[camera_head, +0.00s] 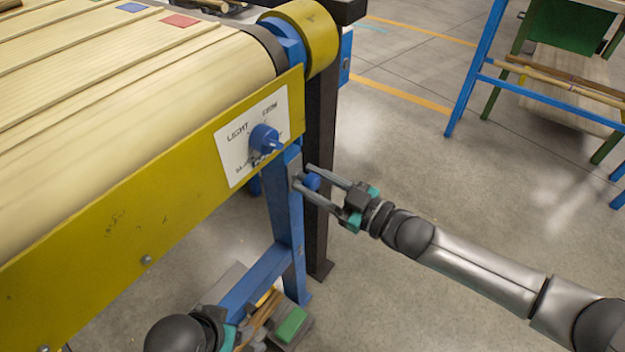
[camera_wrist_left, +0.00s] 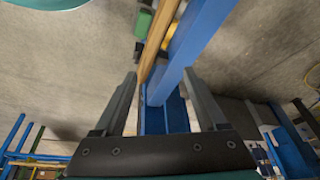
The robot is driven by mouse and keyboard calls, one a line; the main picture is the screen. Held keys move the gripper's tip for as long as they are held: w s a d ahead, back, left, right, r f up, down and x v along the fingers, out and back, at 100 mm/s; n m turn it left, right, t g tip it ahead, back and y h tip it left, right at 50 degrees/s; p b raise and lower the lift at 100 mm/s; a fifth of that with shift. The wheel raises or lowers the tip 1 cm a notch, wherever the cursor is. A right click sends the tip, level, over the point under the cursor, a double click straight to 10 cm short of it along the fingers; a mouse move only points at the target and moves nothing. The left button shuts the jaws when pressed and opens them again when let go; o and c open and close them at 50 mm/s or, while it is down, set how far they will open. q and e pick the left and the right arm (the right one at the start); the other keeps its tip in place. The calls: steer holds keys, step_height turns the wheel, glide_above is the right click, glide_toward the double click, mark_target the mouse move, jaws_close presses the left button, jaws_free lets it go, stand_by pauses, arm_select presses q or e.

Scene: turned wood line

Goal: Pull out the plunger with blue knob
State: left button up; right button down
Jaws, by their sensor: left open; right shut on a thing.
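The plunger's blue knob (camera_head: 312,182) is in the head view, beside the blue leg under the yellow rail. My right gripper (camera_head: 303,178) comes in from the right and is shut on this knob, one finger on each side. The plunger's rod is too small or hidden to make out. My left gripper (camera_wrist_left: 160,80) is open in the left wrist view, with nothing held between its fingers. In the head view only part of the left wrist shows at the bottom, by the leg's foot.
A blue rotary dial (camera_head: 264,139) sits on a white labelled plate (camera_head: 236,160) on the yellow rail (camera_head: 130,233), above the knob. The blue leg (camera_head: 285,215) stands close to both grippers. A green block (camera_head: 291,325) lies low near the left wrist.

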mark_target(317, 184)
arm_select(q)
steer(key=shift+r, duration=0.1)
arm_select(e)
steer(key=shift+d, duration=0.1)
stand_by(0.6)
arm_select(q)
steer(key=f+p, duration=0.1)
steer(key=f, duration=0.2)
steer(key=shift+s+a+f+g+p, duration=0.1)
steer(key=shift+s+f+g+p, duration=0.05)
steer(key=shift+s+g+p, duration=0.2)
arm_select(e)
steer(key=v, duration=0.2)
steer(key=shift+s+d, duration=0.25)
steer(key=shift+d, duration=0.05)
arm_select(q)
steer(key=shift+f, duration=0.4)
arm_select(e)
steer(key=shift+s+d+f, duration=0.1)
steer(key=shift+d, duration=0.05)
arm_select(q)
steer(key=shift+s+r, duration=0.1)
arm_select(e)
steer(key=c, duration=0.6)
jaws_free()
steer(key=shift+s+d, duration=0.1)
steer(key=shift+d, duration=0.05)
steer(key=shift+c, duration=0.2)
steer(key=shift+o, duration=1)
